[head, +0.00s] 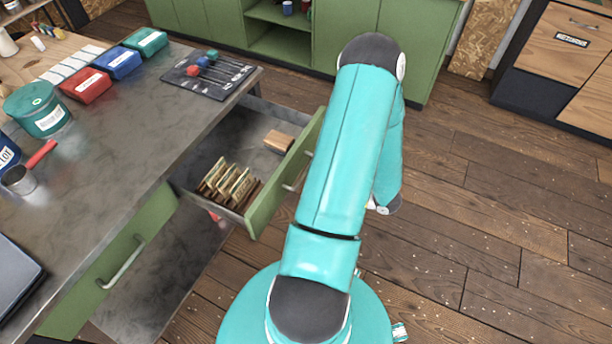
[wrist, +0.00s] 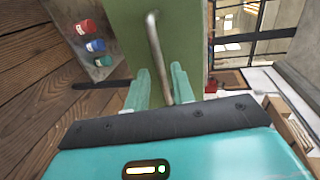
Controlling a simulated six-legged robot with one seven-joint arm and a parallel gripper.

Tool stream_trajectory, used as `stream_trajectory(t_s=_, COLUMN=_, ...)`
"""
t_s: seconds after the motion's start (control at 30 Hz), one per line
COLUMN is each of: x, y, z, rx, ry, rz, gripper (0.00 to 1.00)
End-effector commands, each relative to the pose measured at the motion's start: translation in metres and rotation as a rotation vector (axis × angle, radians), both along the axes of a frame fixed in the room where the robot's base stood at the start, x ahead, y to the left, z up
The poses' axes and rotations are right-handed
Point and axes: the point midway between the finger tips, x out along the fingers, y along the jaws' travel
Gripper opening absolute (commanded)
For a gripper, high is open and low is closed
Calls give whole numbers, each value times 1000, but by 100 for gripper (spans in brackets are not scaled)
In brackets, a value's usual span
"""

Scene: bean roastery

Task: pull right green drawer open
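The right green drawer (head: 285,180) stands pulled well out from the metal-topped table in the head view. Its inside shows several upright packets and a brown block. Its metal handle (head: 300,172) is partly covered by my teal arm. In the wrist view the green drawer front (wrist: 185,35) fills the upper middle, and the handle (wrist: 157,45) runs down to my gripper (wrist: 162,78). The two pale green fingers stand apart, with the handle's lower part between them, closer to the right finger. Contact is unclear.
The left green drawer (head: 115,275) is shut. Green cabinets (head: 345,35) stand behind. The wooden floor (head: 480,220) on the right is clear.

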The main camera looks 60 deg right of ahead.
Motion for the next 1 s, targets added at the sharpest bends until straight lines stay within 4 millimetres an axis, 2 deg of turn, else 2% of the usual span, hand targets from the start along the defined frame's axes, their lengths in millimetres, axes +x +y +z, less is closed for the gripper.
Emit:
stream_trajectory(t_s=0.03, x=-12, y=-1, z=3, rx=-1, ry=1, rz=-5, gripper=25)
stream_trajectory(t_s=0.2, x=-50, y=-2, z=10, rx=-1, ry=1, rz=-5, gripper=25)
stream_trajectory(t_s=0.4, x=-81, y=-3, z=17, rx=-1, ry=0, rz=-3, gripper=25)
stream_trajectory(t_s=0.6, x=-91, y=-2, z=19, rx=1, ry=-1, rz=0, gripper=25)
stream_trajectory(t_s=1.0, x=-91, y=-2, z=19, rx=0, ry=0, rz=0, gripper=25)
